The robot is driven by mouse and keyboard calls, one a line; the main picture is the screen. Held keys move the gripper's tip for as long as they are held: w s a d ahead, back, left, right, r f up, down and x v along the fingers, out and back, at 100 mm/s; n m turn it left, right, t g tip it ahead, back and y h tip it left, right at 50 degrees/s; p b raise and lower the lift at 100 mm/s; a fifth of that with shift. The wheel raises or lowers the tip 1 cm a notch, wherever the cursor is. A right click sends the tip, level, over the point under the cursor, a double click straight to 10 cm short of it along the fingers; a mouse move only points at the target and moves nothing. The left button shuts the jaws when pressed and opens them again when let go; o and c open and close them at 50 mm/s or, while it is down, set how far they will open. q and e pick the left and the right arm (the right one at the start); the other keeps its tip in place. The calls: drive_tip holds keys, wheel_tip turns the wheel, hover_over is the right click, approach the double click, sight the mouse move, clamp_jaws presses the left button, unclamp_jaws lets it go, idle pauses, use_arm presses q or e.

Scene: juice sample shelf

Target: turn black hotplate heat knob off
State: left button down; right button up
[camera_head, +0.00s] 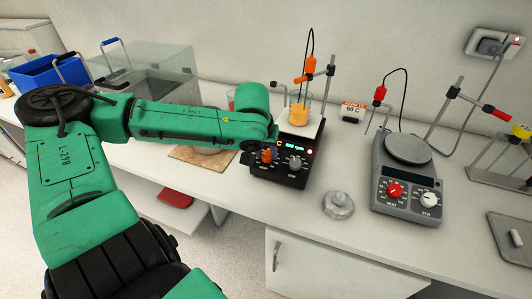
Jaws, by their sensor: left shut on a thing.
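The black hotplate (286,176) stands on the bench right of centre, with a lit display and two front knobs. Its orange heat knob (267,156) is on the left and a light stir knob (296,164) is on the right. My left gripper (262,151) reaches in from the left and is shut on the heat knob. The fingers are small and dark here, and the arm hides part of the hotplate's left side. A beaker of orange liquid (299,113) sits on top with an orange probe in it. My right gripper is not in view.
A grey hotplate (405,178) with a red knob stands to the right. A "60 C" label block (352,110) is behind. A glass tank (150,70) and blue bin (45,77) are at left.

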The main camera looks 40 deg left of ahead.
use_arm(q)
drive_tip(key=n, duration=0.4)
drive_tip(key=shift+b, duration=0.35)
drive_tip(key=n, duration=0.5)
drive_tip(key=shift+w+g, duration=0.1)
drive_tip(key=shift+g, duration=0.2)
drive_tip(key=shift+n, duration=0.3)
drive_tip(key=shift+c, duration=2.2)
unclamp_jaws()
drive_tip(key=shift+r, duration=0.1)
drive_tip(key=v, duration=1.4)
drive_tip(key=shift+d+r, duration=0.2)
drive_tip(key=shift+d, duration=0.2)
